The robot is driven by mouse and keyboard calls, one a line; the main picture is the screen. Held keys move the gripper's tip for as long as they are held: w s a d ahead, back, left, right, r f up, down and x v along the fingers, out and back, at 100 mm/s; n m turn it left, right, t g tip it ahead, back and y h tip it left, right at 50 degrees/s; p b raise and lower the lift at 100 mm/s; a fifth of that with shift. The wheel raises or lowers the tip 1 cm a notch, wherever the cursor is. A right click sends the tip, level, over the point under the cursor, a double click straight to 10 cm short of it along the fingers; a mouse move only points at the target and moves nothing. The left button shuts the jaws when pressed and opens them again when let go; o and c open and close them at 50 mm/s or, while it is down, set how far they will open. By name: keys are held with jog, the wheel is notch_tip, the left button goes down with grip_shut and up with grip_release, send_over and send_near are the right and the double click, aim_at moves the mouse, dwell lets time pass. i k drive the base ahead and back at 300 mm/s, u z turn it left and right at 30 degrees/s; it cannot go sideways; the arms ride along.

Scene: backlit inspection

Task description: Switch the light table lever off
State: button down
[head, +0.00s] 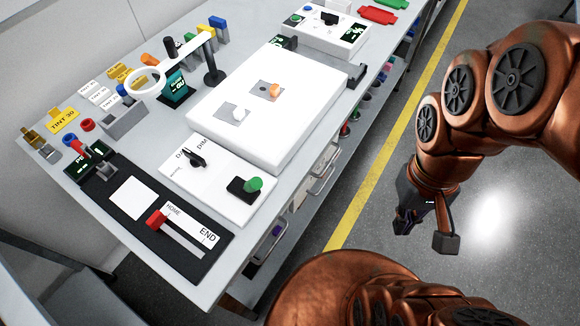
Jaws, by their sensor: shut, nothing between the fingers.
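The light table appears to be the large white block (215,103) on the workbench. On its top, a small grey plate carries an orange piece (275,90) and another carries a white piece (240,115). In front is a white panel with a black knob (195,157) beside a "DIM" label and a green-tipped lever (253,184) on a dark base. No label I can read shows which of these is the light table lever. My gripper (402,226) is shut and empty, hanging over the floor right of the bench, well apart from these controls.
A black panel at the bench's near end holds a red slider handle (156,219) marked HOME and END. A ring magnifier (145,80) stands at the back. The floor (400,150) beside the bench is clear.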

aim_at(255, 184)
jog(key=k, duration=1)
jog(key=u, duration=1.55)
